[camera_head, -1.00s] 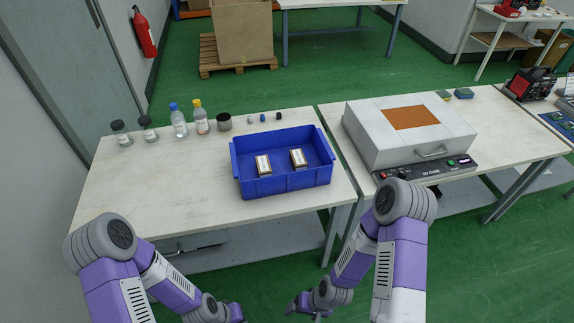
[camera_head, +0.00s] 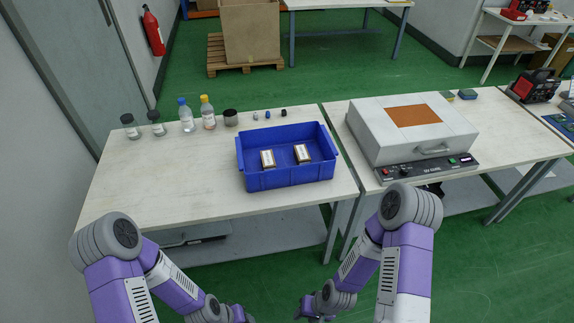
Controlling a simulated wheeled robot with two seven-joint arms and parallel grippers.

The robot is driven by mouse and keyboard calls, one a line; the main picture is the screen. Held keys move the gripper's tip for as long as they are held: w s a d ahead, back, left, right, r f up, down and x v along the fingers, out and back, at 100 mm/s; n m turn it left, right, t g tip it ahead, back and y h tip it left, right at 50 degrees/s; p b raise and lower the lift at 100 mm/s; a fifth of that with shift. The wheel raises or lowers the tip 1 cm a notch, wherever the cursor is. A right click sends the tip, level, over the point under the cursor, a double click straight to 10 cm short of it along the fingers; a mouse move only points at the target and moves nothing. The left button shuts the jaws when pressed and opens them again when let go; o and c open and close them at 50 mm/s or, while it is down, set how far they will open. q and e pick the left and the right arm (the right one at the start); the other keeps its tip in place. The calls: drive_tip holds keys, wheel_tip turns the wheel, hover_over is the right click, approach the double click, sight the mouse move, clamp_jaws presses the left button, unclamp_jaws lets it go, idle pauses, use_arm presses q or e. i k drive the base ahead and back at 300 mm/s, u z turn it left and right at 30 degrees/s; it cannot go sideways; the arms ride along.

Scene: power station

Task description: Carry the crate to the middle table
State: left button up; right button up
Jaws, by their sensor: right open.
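The blue crate (camera_head: 291,178) stands on the left white worktable (camera_head: 140,185), near its right end. Two small boxes with white labels, one left (camera_head: 268,159) and one right (camera_head: 302,153), lie inside it. My right gripper (camera_head: 308,312) is low at the bottom edge, open, empty and partly cut off. It is in front of the table and well apart from the crate. My left arm (camera_head: 165,285) comes in at the lower left; its gripper is cut off by the bottom edge. A second worktable (camera_head: 500,145) stands to the right of the crate's table.
A grey machine with an orange panel (camera_head: 415,116) takes up much of the right worktable's left part. Bottles and jars (camera_head: 187,119) line the left table's back edge. The left table's front left is clear. A cardboard box (camera_head: 250,32) stands on a pallet behind.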

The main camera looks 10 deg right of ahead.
sight(501, 130)
drive_tip(key=k, duration=1.15)
drive_tip(key=z, duration=0.8)
drive_tip(key=i, duration=1.4)
drive_tip(key=u, duration=0.6)
